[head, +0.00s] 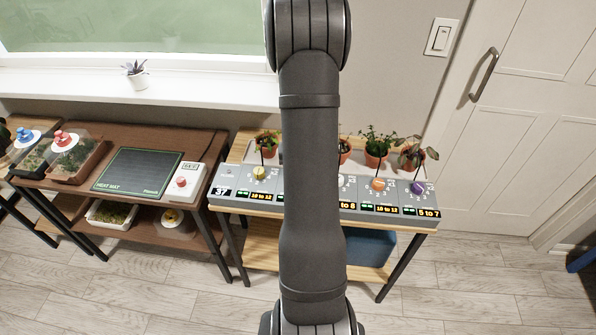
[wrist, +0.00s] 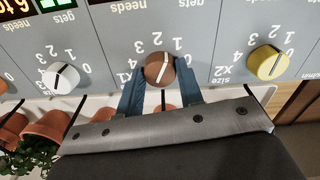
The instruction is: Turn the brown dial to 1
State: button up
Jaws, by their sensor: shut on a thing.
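The brown dial (wrist: 155,66) is on the grey panel (wrist: 110,50), which appears upside down in the wrist view. Numbers run in an arc around its far side. A pale line crosses its face at a slant; I cannot tell which number it marks. My gripper (wrist: 159,80) has its two blue-grey fingers on either side of the dial and is shut on it. In the head view my arm hides the brown dial and my gripper.
A white dial (wrist: 61,78) and a yellow dial (wrist: 267,63) flank it on the panel. Potted plants (wrist: 42,140) stand close by the panel's edge. In the head view, orange (head: 378,184) and purple (head: 417,188) dials sit farther right on the panel.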

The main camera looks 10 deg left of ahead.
jog(key=shift+m, duration=1.3)
jog(key=o, duration=1)
notch_tip(320, 180, up, 18)
jog(key=shift+f, duration=0.25)
jog(key=shift+f, duration=0.15)
